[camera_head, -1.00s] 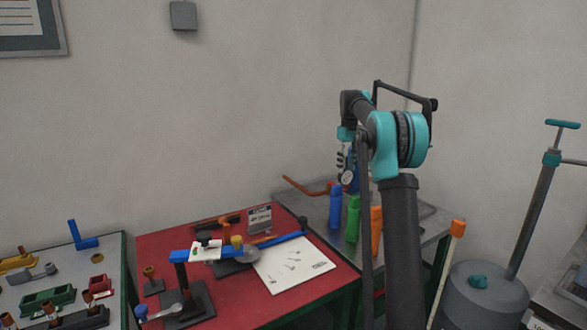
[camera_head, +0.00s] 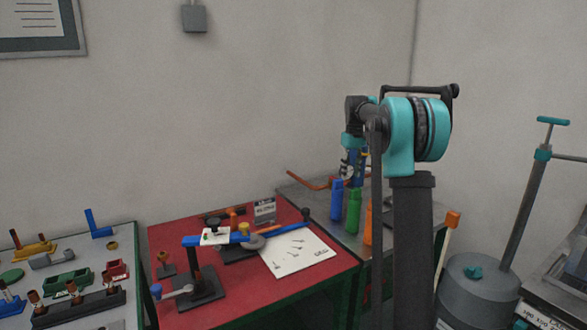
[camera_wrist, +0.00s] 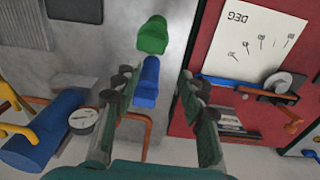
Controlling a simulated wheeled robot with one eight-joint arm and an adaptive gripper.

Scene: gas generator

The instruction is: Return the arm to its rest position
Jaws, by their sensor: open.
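My arm stands at the right of the head view, folded upright, its teal joint (camera_head: 415,130) above the grey table. In the wrist view my gripper (camera_wrist: 160,112) is open and empty, with its two fingers wide apart. Between and beyond the fingers are a blue bottle (camera_wrist: 146,82) and a green bottle (camera_wrist: 153,36), seen from above. I see no contact between fingers and bottles. In the head view the gripper is mostly hidden behind my own arm.
A red table (camera_head: 215,312) bears a blue-armed fixture (camera_head: 200,268) and a white sheet (camera_head: 298,258). The grey table (camera_head: 310,192) holds blue, green and orange bottles. A grey cylinder (camera_head: 478,305) stands right. A parts table (camera_head: 118,252) is at the left.

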